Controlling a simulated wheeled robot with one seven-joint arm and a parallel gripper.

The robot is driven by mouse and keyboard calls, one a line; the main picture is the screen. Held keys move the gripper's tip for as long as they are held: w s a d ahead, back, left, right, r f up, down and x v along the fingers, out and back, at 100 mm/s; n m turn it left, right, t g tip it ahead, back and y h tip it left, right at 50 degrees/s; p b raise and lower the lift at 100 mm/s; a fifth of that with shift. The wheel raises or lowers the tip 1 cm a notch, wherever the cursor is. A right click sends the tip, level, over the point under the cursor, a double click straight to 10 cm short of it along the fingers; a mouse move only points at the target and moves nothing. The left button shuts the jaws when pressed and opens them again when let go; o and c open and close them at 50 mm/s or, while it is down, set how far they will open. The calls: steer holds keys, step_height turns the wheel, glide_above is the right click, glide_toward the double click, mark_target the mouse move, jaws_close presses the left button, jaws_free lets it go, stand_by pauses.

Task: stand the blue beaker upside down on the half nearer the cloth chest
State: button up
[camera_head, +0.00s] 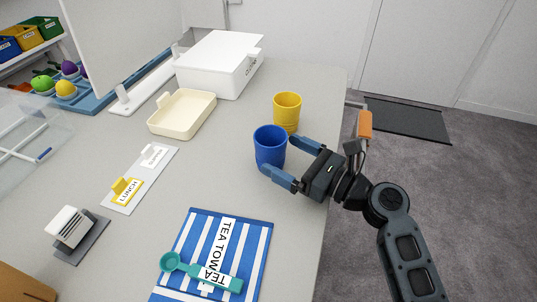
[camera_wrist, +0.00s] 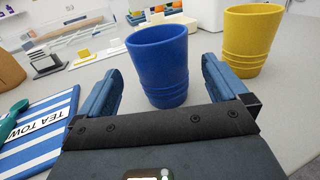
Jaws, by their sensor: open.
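The blue beaker (camera_head: 270,148) stands upright, mouth up, on the grey table near its right edge. My gripper (camera_head: 291,161) is open and low over the table, its fingers pointing at the beaker from the right. In the wrist view the blue beaker (camera_wrist: 160,66) shows just ahead, between the two fingers of my gripper (camera_wrist: 160,75). I cannot tell whether a finger touches it.
A yellow beaker (camera_head: 287,113) stands close behind the blue one. A cream tray (camera_head: 184,113) lies left of them. A pale plate (camera_head: 132,196) bears yellow and white labels. A striped tea towel (camera_head: 192,240) with a teal spoon (camera_head: 207,274) lies in front. Bare table surrounds the beakers.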

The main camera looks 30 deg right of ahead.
mark_target(259, 140)
steer(key=shift+p+x, duration=0.3)
steer(key=shift+x, duration=2.05)
steer(key=shift+f, duration=0.1)
steer(key=shift+c, duration=0.4)
steer(key=c, duration=1)
steer(key=shift+o, duration=0.2)
steer(key=shift+r, duration=0.4)
steer(key=r, duration=0.2)
steer(key=r+p, duration=0.1)
steer(key=r, duration=0.1)
steer(key=shift+d, duration=0.2)
steer(key=s+d+r, duration=0.4)
steer(key=d+r, duration=0.2)
steer(key=d, duration=0.4)
steer(key=shift+d, duration=0.4)
